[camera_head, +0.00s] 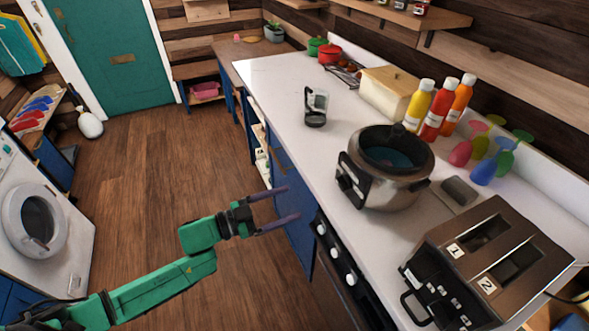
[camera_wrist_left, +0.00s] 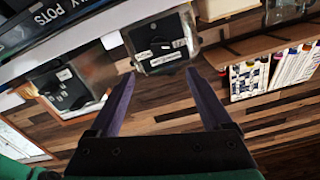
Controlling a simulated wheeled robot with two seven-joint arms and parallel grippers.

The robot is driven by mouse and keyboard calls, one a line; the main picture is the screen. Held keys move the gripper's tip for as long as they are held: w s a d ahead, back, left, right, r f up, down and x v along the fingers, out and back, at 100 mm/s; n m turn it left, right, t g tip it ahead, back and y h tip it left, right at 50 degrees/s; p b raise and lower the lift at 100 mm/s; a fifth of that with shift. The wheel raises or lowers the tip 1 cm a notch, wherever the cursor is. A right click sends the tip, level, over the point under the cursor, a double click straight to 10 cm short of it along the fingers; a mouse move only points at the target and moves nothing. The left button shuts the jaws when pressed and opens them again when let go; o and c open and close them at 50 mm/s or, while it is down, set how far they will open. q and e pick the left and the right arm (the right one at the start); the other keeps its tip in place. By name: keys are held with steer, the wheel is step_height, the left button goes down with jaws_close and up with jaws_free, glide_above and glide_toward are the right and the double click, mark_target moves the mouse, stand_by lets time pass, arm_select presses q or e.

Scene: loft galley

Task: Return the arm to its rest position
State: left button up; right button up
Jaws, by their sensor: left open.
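My left arm (camera_head: 160,290) is green and comes in from the lower left in the head view. My left gripper (camera_head: 283,207) has two purple fingers spread apart with nothing between them. It hangs over the wood floor in front of the counter's blue cabinet fronts, and I cannot tell whether it touches them. In the left wrist view the open fingers (camera_wrist_left: 163,100) frame the wood-plank surface. My right gripper is not in view.
A washing machine (camera_head: 35,215) stands at left. Open floor (camera_head: 150,170) lies between them.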

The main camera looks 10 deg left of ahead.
arm_select(q)
steer(key=w+a+f+n+t+y, duration=0.1)
steer(key=a+f+n+y, duration=0.3)
steer(key=f, duration=0.4)
steer(key=w+a+f+n+t+y, duration=0.1)
steer(key=w+a+f+y, duration=0.15)
steer(key=a+f, duration=0.4)
steer(key=s+a+f+n+g+y, duration=0.1)
steer(key=s+a+f+n+y, duration=0.2)
steer(key=f, duration=0.4)
steer(key=s+a+f+g+y, duration=0.1)
steer(key=s+a+f+y, duration=0.1)
steer(key=s+f, duration=0.35)
steer(key=s+a+f+n+g+y, duration=0.2)
steer(key=s+f+g+y, duration=0.15)
steer(key=s+f, duration=0.8)
steer(key=s+d+f+g, duration=0.1)
steer(key=s+f+g, duration=0.1)
steer(key=s, duration=0.4)
steer(key=s+d+f+g, duration=0.1)
steer(key=s+f+g, duration=0.1)
steer(key=s, duration=0.5)
steer(key=s+d+f+n+g, duration=0.1)
steer(key=s+f+g, duration=0.1)
steer(key=s+f, duration=0.2)
steer(key=shift+s+d+f, duration=0.25)
steer(key=shift+s+f, duration=0.1)
steer(key=shift+s, duration=0.9)
